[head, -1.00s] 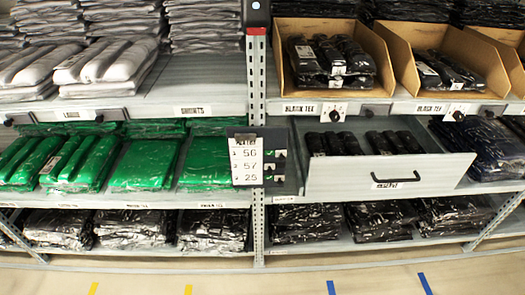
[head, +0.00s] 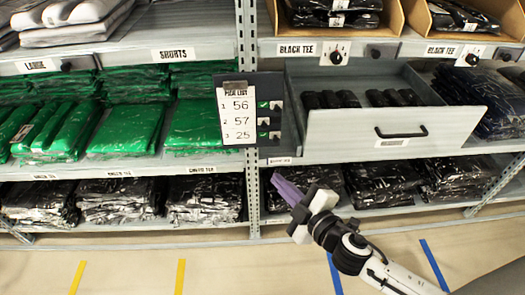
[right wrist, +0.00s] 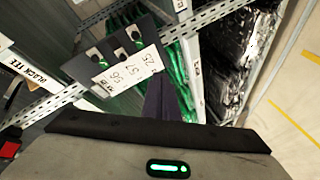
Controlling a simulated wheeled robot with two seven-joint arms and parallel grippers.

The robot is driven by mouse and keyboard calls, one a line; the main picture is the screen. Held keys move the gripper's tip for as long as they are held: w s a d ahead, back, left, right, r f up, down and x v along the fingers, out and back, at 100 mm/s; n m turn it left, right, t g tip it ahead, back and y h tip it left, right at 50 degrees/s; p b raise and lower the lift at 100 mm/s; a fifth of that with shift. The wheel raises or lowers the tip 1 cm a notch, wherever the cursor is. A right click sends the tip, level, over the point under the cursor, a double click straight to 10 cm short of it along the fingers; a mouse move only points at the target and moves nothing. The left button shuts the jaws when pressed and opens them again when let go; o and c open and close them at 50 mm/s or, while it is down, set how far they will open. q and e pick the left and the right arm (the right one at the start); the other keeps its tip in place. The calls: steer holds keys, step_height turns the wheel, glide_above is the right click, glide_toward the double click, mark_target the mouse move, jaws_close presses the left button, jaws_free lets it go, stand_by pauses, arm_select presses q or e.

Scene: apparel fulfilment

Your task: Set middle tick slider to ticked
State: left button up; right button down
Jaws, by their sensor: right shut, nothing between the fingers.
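The pick list board (head: 236,118) hangs on the shelf upright and shows 56, 57 and 25 in three rows. Green ticks show beside the top and bottom rows. The middle slider (head: 264,122) sits towards the left of its row, and no clear green tick shows there. My right gripper (head: 288,190) is shut and empty, its purple fingers below and right of the board. In the right wrist view the board (right wrist: 112,68) appears turned over, beyond and left of the dark fingers (right wrist: 162,102). The fingers look apart from it. My left gripper is not in view.
An open drawer (head: 430,140) of black packs juts out right of the board. Green packs (head: 125,130) fill the shelf to the left. A perforated post (head: 250,205) stands below the board. Floor with yellow and blue stripes lies in front.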

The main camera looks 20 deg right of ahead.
mark_target(264, 124)
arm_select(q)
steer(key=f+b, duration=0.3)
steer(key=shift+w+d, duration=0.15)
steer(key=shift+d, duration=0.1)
arm_select(e)
steer(key=w+r+n+t+y, duration=0.2)
steer(key=w+r+n, duration=0.2)
steer(key=r+n, duration=0.1)
steer(key=shift+w+a+r+n+y, duration=0.15)
steer(key=shift+w+a+n+y, duration=0.2)
steer(key=shift+n, duration=0.55)
steer(key=shift+s, duration=0.1)
steer(key=w, duration=0.6)
steer(key=w+d, duration=0.1)
steer(key=w, duration=0.2)
steer(key=shift+w, duration=0.2)
